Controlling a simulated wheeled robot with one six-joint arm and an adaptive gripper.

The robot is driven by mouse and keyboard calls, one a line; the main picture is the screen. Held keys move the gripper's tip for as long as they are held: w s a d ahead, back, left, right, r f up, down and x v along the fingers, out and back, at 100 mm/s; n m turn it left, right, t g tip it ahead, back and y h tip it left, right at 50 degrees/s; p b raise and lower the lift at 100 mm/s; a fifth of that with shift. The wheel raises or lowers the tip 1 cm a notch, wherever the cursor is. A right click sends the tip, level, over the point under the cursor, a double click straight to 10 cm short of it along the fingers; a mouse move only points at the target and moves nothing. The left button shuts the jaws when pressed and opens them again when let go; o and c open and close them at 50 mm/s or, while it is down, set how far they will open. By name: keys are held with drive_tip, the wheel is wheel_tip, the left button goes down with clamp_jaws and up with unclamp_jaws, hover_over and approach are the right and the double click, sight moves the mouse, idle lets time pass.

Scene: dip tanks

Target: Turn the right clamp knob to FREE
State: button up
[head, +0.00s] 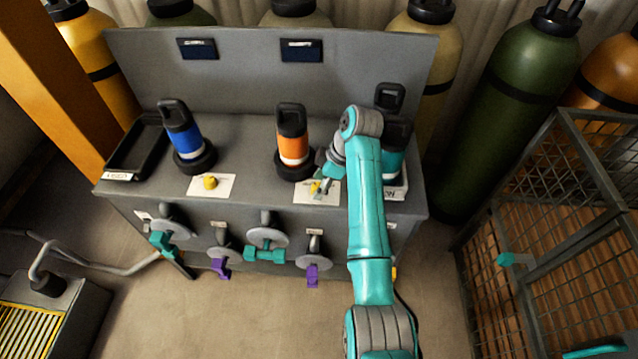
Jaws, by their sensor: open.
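The right clamp knob (315,187) is small and yellow. It sits on a white label plate (301,195) on the bench top, in front of the orange bottle (292,148). My gripper (322,184) is open at this knob, reaching down from the right. Its fingers partly cover the knob and the plate, so the pointer direction and lettering cannot be read. I cannot tell whether the fingers touch the knob. A matching left yellow knob (210,182) sits on its own white plate in front of the blue bottle (183,135).
A teal bottle (397,155) stands right, partly behind my arm. A black tray (138,150) lies at the bench's left end. Teal valve handles (265,254) and purple ones (313,276) project from the bench front. Large gas cylinders (512,105) stand behind; a mesh cage (560,230) is right.

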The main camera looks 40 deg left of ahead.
drive_tip(key=v, duration=0.6)
drive_tip(key=shift+d+r, duration=0.2)
drive_tip(key=shift+r, duration=0.15)
